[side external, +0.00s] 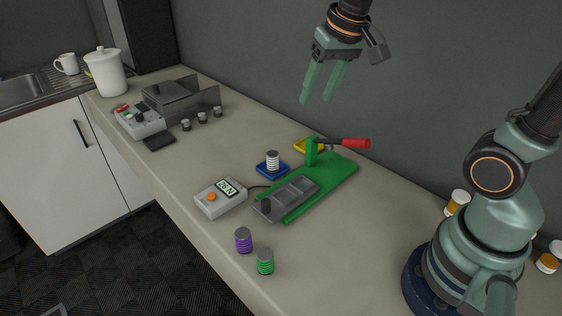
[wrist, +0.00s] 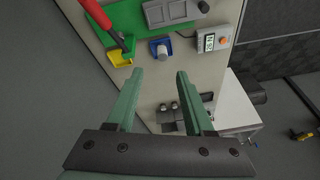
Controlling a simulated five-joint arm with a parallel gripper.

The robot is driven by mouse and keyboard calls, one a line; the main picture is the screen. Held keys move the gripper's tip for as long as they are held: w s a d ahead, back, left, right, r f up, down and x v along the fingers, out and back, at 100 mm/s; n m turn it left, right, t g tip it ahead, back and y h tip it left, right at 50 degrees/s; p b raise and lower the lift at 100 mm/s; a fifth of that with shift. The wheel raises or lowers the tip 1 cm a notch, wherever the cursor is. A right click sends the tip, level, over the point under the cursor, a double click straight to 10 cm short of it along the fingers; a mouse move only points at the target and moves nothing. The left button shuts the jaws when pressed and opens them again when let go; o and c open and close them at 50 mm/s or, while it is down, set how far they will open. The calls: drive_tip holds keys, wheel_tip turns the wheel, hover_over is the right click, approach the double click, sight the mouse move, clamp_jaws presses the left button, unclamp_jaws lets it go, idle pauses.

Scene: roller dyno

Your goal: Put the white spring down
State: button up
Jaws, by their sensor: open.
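The white spring (side external: 273,160) stands upright on a blue square pad (side external: 264,175) on the bench, beside the green dyno plate. In the wrist view the blue pad (wrist: 159,42) shows near the top, with the spring (wrist: 161,50) seen close to end-on. My gripper (side external: 318,98) is open and empty, raised well above the bench behind the spring and apart from it. In the wrist view my two fingers (wrist: 160,76) are spread with nothing between them.
The green plate (side external: 340,177) carries a lever with a red handle (side external: 355,143). A grey meter box (side external: 221,197) stands left. Purple (side external: 243,240) and green (side external: 265,262) springs stand at the front edge. Small jars (side external: 202,117) stand further back.

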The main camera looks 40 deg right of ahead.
drive_tip(key=s+n+t, duration=0.1)
drive_tip(key=s+n, duration=0.2)
drive_tip(key=s, duration=0.4)
drive_tip(key=shift+f+n+t, duration=0.3)
drive_tip(key=shift+f+t, duration=0.1)
drive_tip(key=shift+f, duration=0.05)
idle(0.8)
